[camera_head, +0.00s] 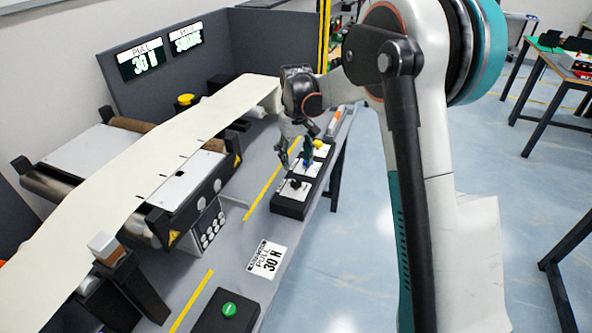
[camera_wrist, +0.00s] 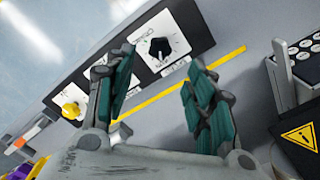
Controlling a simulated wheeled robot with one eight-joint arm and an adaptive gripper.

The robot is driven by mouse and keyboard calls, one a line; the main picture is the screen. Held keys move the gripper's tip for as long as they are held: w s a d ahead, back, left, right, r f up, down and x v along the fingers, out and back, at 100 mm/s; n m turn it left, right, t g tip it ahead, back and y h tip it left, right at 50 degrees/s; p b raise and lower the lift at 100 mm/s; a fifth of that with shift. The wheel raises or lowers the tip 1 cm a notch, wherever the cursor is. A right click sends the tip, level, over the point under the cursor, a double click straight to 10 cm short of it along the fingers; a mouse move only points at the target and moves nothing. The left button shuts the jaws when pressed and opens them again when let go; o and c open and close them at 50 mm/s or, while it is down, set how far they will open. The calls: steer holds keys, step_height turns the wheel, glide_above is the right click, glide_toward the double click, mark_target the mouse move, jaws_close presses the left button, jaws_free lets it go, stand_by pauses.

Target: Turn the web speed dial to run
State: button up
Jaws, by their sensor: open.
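A black box carries a row of three dials on white plates. The nearest dial has a black knob (camera_head: 295,184), which also shows in the wrist view (camera_wrist: 159,47). Beyond it are a blue knob (camera_head: 307,162) and a yellow knob (camera_head: 318,143); the yellow one shows at left in the wrist view (camera_wrist: 70,110). The plate lettering is too small or turned to read, so I cannot tell which dial is web speed. My gripper (camera_head: 296,153) is open and empty above the row. In the wrist view its fingers (camera_wrist: 154,68) stand apart below the black knob; the left finger hides the middle dial's knob.
A cream web (camera_head: 150,165) runs over the conveyor rollers at left. A green button box (camera_head: 229,310) and a "PULL 30 N" card (camera_head: 267,260) are at the near bench end. A panel of round buttons (camera_head: 208,228) faces the dials.

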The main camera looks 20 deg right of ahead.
steer(key=shift+r, duration=1.65)
steer(key=s+r+t, duration=0.3)
steer(key=s+r, duration=0.8)
steer(key=s, duration=0.5)
steer(key=s+f+t, duration=0.1)
steer(key=s+t, duration=0.1)
steer(key=s, duration=0.7)
steer(key=s+f+m+t, duration=0.1)
steer(key=s+t, duration=0.1)
steer(key=s, duration=0.7)
steer(key=shift+d+f, duration=0.15)
steer(key=shift+f, duration=0.1)
